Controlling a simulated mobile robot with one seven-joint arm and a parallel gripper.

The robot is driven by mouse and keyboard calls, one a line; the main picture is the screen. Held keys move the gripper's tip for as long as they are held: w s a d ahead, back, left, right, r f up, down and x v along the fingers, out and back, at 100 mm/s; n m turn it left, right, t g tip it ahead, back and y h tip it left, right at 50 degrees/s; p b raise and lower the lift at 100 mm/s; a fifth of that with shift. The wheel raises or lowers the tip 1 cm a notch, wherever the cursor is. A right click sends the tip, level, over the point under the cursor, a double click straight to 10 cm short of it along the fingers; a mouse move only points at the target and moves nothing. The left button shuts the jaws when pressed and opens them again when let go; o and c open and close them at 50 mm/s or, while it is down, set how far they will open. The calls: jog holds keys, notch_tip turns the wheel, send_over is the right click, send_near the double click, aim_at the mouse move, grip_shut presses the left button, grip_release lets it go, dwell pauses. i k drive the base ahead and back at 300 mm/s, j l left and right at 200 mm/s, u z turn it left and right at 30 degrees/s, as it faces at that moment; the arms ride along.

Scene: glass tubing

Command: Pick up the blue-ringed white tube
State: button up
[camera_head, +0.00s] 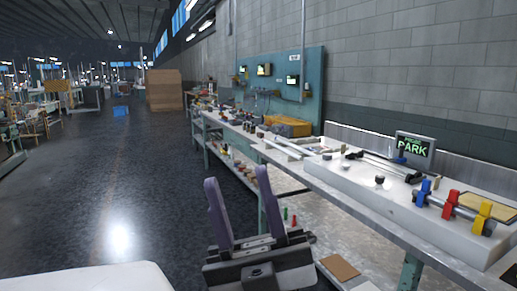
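My gripper (237,176) is at the lower middle, with its two purple fingers pointing up and apart. It is open, with nothing between the fingers. It is in front of the long workbench (345,218), left of the bench's near end. Long pale tube-like pieces (284,149) lie on the bench beyond the gripper. Another thin rod or tube (388,167) lies farther right on the raised white slab. I cannot make out a blue ring on any tube at this size, so I cannot tell which is the blue-ringed white one.
Blue (423,193), red (450,204) and yellow (481,217) clamp-like pieces sit along a bar at the right. A yellow case (287,126) is farther back. The dark floor (115,195) at left is open.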

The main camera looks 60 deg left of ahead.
aim_at(302, 150)
jog(key=j+u, duration=0.1)
jog(key=u, duration=0.65)
jog(key=i+j+u, duration=0.1)
jog(key=u, duration=0.3)
jog(key=i+j, duration=1)
jog(key=j, duration=0.2)
jog(key=i+u, duration=0.25)
jog(key=i, duration=1.95)
